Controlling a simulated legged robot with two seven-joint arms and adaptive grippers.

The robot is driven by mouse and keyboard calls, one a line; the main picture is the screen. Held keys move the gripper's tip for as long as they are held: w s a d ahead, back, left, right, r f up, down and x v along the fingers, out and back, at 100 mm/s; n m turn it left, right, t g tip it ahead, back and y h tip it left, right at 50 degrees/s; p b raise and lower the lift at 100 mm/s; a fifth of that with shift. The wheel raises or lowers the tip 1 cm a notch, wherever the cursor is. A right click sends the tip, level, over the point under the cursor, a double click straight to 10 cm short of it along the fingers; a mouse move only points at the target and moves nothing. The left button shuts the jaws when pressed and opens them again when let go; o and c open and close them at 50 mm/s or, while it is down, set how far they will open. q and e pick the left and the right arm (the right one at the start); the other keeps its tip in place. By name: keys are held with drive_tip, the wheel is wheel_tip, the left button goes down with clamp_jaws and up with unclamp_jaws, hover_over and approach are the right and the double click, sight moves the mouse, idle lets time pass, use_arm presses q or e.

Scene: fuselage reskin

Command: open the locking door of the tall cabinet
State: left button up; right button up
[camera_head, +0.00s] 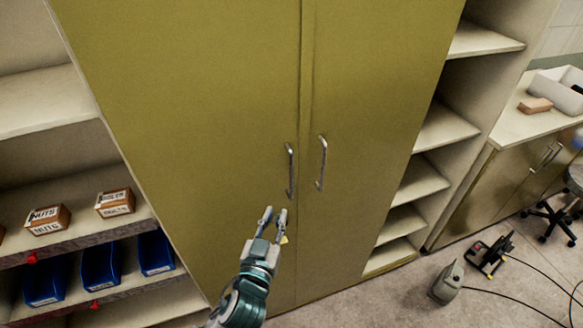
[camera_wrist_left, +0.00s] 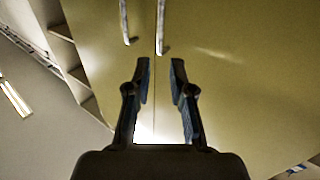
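The tall cabinet has two olive-yellow doors, a left door (camera_head: 190,110) and a right door (camera_head: 375,90), both shut with a narrow seam between them. Each has a vertical metal bar handle near the seam: the left handle (camera_head: 290,170) and the right handle (camera_head: 322,163). My left gripper (camera_head: 273,216) is open and empty, just below the left handle and apart from it. In the left wrist view its fingers (camera_wrist_left: 160,82) point at the seam, with both handles (camera_wrist_left: 162,28) beyond the fingertips. My right gripper is not in view.
Open shelves (camera_head: 40,105) at the left hold small boxes labelled nuts (camera_head: 47,219) and blue bins (camera_head: 100,264). More open shelves (camera_head: 420,180) stand at the right. A grey-green device (camera_head: 447,283) and a black and red one (camera_head: 489,256) with cables lie on the floor at the lower right.

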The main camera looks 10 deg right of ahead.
sight(291, 172)
use_arm(q)
drive_tip(key=p+x, duration=0.2)
drive_tip(key=x, duration=1.4)
drive_tip(key=shift+w+d+p, duration=0.15)
drive_tip(key=shift+w+p, duration=0.15)
drive_tip(key=shift+p, duration=0.05)
clamp_jaws()
